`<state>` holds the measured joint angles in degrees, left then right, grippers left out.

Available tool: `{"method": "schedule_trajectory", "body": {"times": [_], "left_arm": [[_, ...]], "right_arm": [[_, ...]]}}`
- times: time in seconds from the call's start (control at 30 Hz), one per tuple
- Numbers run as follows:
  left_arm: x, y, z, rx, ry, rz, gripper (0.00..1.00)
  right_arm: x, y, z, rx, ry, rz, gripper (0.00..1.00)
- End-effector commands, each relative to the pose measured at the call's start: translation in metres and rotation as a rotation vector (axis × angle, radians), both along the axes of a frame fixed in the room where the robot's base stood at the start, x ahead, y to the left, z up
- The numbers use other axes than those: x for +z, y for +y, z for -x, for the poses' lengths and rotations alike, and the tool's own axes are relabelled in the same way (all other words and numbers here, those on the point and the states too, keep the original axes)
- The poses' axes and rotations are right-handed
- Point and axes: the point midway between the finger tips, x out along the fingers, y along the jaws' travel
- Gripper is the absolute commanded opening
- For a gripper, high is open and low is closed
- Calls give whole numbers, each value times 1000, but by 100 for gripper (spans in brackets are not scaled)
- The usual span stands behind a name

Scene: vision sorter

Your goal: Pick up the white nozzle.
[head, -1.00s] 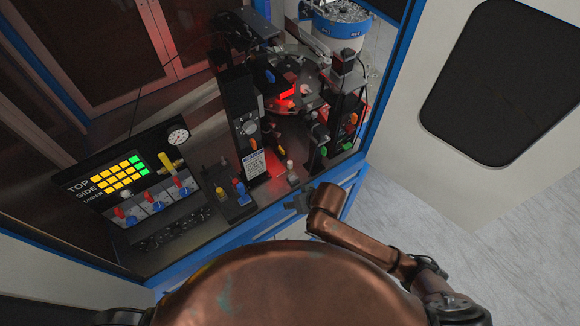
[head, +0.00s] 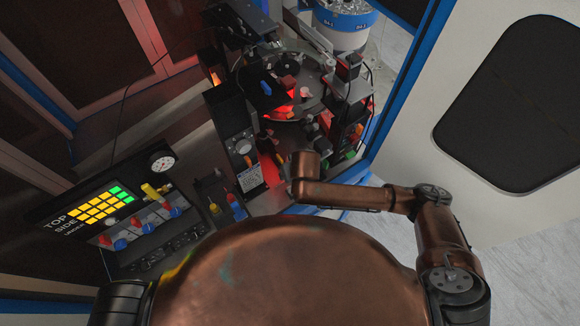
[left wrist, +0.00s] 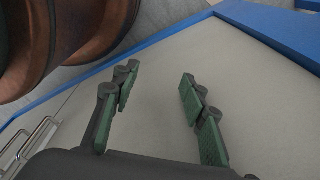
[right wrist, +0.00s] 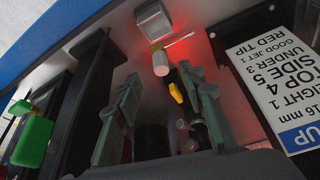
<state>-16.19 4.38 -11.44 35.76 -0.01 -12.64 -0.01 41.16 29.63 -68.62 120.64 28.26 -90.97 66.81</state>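A small white cylinder, which looks like the white nozzle (right wrist: 160,63), stands at the upper middle of the right wrist view, beyond the fingertips. My right gripper (right wrist: 163,92) is open, its green-padded fingers spread below and either side of the nozzle in that view, with nothing clearly held. In the head view my right arm reaches over the bench front, and its wrist hides the nozzle and most of the gripper. My left gripper (left wrist: 152,90) is open and empty, facing a plain pale panel. The left gripper is not visible in the head view.
A yellow-tipped part (right wrist: 176,92) shows between the right fingers. A silver block (right wrist: 153,22) is beyond the nozzle, a printed label (right wrist: 278,75) at right, and a green part (right wrist: 33,140) at left. The head view shows a rotary disc station (head: 292,85) and a button panel (head: 103,207).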

Motion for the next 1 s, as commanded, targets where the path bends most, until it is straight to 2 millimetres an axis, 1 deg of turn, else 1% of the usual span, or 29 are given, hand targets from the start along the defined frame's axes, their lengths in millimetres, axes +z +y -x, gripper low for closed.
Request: {"method": "schedule_trajectory", "body": {"times": [0.2, 0.33, 0.47, 0.53, 0.63, 0.77, 0.9, 1.0], "left_arm": [[1, 4, 24, 6, 26, -4, 40], [4, 7, 33, 7, 37, -8, 40], [10, 8, 32, 7, 35, -8, 40], [10, 8, 29, 5, 32, -8, 40], [12, 7, 20, 3, 22, -8, 40], [12, 6, 10, 2, 9, -6, 40], [12, 3, 9, 1, 8, -3, 40], [12, 1, 12, 3, 11, -1, 40]], "right_arm": [[-20, -5, -7, -15, 1, 4, 37], [-31, -4, -12, -20, 1, 4, 37], [-48, 0, -18, -21, 0, 4, 37], [-58, 2, -22, -21, 0, 4, 37], [-67, 4, -25, -20, -1, 2, 37], [-71, 5, -26, -18, -1, 2, 37], [-71, 5, -26, -17, -1, 2, 37], [-71, 6, -26, -16, -1, 2, 31]]}}
